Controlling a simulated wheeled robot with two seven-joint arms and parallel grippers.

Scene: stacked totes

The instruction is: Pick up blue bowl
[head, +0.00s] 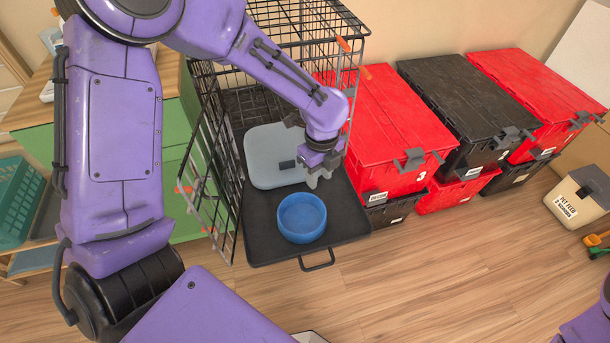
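The blue bowl (302,218) stands upright on the black pull-out tray (345,222) at the front of the wire crate. My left gripper (315,182) is just behind and above the bowl, pointing down, near the grey pad or container on the tray. Its fingers are small in the picture, and I cannot tell how far apart they are. It does not appear to hold the bowl. My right gripper is not in view; only a bit of purple arm shows at the lower right corner.
The black wire crate (222,168) surrounds the tray's back, its door open at left. A grey-blue item (268,172) lies behind the bowl. Stacked red and black totes (392,125) stand to the right. A pet feed bin (577,197) is far right. Wooden floor in front is clear.

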